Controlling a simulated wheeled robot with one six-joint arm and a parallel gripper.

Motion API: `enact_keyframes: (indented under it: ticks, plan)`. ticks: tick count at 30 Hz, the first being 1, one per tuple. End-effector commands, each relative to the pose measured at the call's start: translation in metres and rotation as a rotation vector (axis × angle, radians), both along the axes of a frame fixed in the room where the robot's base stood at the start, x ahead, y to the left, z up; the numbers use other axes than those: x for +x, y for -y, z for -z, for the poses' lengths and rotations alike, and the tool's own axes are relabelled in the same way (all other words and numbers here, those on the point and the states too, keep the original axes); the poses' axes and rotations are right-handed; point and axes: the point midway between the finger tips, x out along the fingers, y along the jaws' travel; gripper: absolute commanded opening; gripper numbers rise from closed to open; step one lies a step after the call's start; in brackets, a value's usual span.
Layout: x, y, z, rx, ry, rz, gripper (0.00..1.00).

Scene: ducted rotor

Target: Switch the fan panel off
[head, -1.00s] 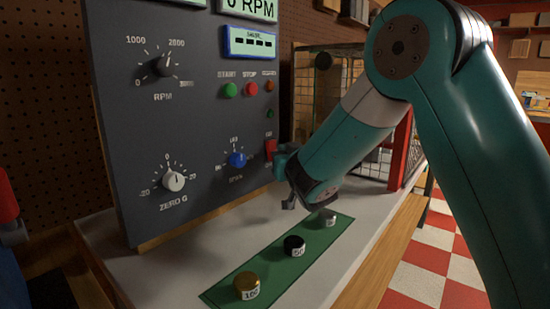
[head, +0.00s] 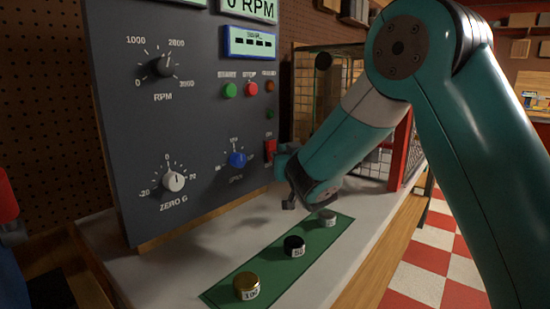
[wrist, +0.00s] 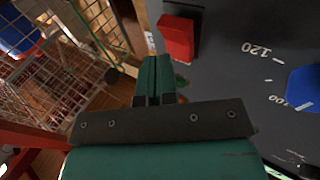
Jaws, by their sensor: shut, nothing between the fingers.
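The dark grey fan panel (head: 200,105) stands upright at the left of the head view, with a display reading 0 RPM (head: 248,8). A red switch (head: 270,149) sits low on its right edge. In the wrist view the red switch (wrist: 177,38) stands out from the panel face. My gripper (head: 281,160) is shut and empty beside the switch in the head view. In the wrist view its closed fingertips (wrist: 156,62) are just below and left of the switch, and I cannot tell whether they touch it.
The panel carries a green START button (head: 230,90), a red STOP button (head: 251,90), and a blue knob (head: 237,160). Below, several small weights, including a gold one (head: 247,286), stand on a green mat (head: 270,270). A wire cage (wrist: 70,60) is close to my gripper.

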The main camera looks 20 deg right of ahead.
Motion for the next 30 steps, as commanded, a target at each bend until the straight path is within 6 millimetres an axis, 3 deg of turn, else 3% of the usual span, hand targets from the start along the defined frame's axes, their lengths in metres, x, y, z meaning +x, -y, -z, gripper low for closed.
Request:
enact_keyframes:
  ticks: [30]
  plan:
    - [0.0065,-0.0040,0.0036,0.000,0.000,0.000,0.00]
